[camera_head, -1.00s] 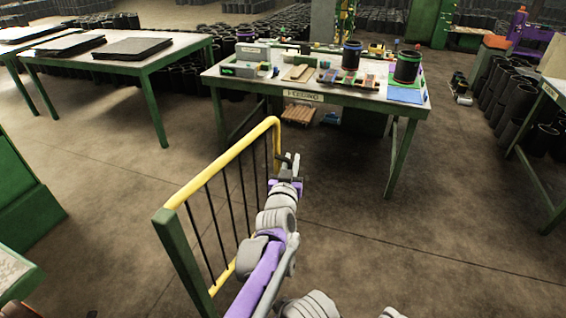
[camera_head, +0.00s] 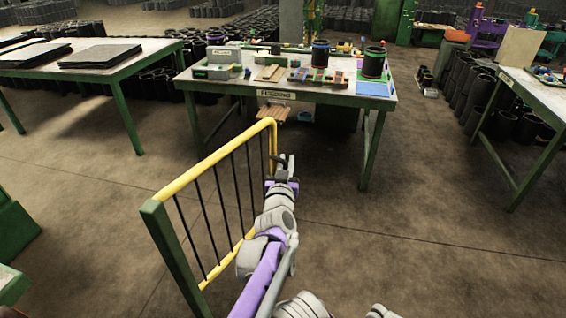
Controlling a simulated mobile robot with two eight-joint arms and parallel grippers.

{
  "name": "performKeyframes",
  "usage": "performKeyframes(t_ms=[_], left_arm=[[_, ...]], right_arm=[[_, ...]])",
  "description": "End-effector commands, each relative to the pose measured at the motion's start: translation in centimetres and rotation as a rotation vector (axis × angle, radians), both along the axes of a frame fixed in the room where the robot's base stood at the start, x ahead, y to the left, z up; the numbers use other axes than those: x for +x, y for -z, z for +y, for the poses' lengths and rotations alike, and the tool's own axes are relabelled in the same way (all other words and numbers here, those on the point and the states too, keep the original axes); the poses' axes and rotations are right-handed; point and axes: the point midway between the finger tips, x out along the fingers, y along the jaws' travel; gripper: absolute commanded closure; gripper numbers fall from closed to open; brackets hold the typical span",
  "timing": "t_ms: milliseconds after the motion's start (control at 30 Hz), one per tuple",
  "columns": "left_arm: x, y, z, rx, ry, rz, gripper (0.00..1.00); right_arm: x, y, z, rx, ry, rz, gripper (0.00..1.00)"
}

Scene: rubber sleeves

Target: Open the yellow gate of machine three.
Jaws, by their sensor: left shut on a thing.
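The yellow gate (camera_head: 205,167) stands open-railed in the lower middle, with a yellow frame and thin black bars. Its near end meets a green post (camera_head: 172,255). Its far end points toward the table. My left gripper (camera_head: 285,162) is at the gate's far upright, just right of it, and is shut on the gate there. The exact contact is small and partly hidden by the gripper. My left arm runs up from the bottom along the gate's right side. My right gripper is not in view.
A green-legged table (camera_head: 285,93) with a sign, boxes and black sleeves stands beyond the gate. Another table (camera_head: 100,75) with dark sheets is at left, and one (camera_head: 535,95) is at right. The floor (camera_head: 430,250) right of the gate is clear.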

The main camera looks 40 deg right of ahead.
Motion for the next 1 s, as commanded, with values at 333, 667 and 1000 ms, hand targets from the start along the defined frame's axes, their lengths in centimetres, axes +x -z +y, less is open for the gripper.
performKeyframes(t_ms=[333,667,1000], left_arm=[[-0.36,-0.28,-0.53,-0.002,-0.002,-0.002,1.00],[-0.40,-0.29,-0.58,-0.002,-0.001,-0.002,0.81],[-0.21,-0.13,-0.36,-0.001,-0.004,-0.001,0.53]], right_arm=[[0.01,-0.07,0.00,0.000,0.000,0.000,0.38],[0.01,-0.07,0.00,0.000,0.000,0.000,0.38],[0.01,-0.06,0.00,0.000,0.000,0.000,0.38]])
